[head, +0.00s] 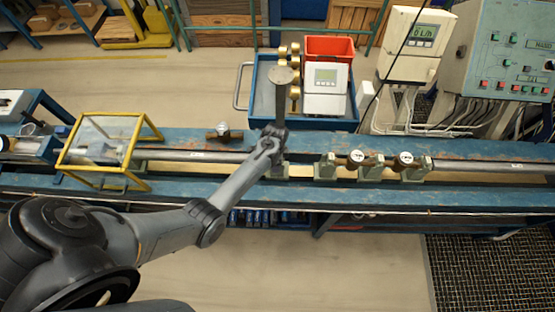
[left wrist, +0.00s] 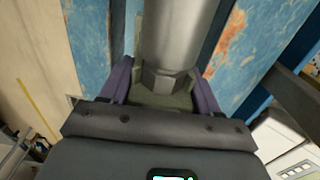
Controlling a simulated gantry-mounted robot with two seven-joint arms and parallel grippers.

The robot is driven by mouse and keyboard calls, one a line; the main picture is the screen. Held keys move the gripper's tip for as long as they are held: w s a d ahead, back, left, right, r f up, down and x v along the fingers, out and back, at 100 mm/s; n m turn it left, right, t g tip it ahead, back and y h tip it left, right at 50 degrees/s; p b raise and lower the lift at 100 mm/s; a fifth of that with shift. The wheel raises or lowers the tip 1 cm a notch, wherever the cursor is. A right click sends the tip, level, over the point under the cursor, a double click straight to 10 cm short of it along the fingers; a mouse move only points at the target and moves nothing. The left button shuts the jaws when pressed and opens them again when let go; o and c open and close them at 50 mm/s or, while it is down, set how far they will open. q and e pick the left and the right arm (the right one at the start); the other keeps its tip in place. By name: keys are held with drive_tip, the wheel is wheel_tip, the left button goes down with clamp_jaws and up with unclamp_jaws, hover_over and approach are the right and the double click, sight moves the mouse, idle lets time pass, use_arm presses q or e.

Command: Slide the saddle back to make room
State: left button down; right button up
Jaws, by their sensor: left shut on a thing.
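My left arm reaches over the blue bench in the head view, and its gripper (head: 277,155) is low at the rail, mostly hidden by my own wrist. A grey-green saddle (head: 279,172) shows partly under it on the rail. In the left wrist view, the purple-grey fingers of my left gripper (left wrist: 160,84) stand one on each side of the green saddle (left wrist: 165,101) and are shut on it. A grey cylinder (left wrist: 178,35) lies between the fingers, just beyond the saddle. My right gripper is in neither view.
Several more green saddles (head: 415,170) stand to the right on the rail, with brass meters (head: 355,159) among them. A brass meter (head: 223,132) lies on the bench (head: 185,142) to the left. A yellow-framed clear guard (head: 105,139) stands farther left. A blue cart (head: 262,90) is behind.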

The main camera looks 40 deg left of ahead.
use_arm(q)
drive_tip(key=shift+s+a, duration=0.1)
drive_tip(key=shift+a, duration=0.05)
drive_tip(key=shift+c, duration=0.8)
unclamp_jaws()
wheel_tip(320, 180, up, 11)
drive_tip(key=shift+f+b, duration=0.1)
drive_tip(key=shift+b, duration=0.2)
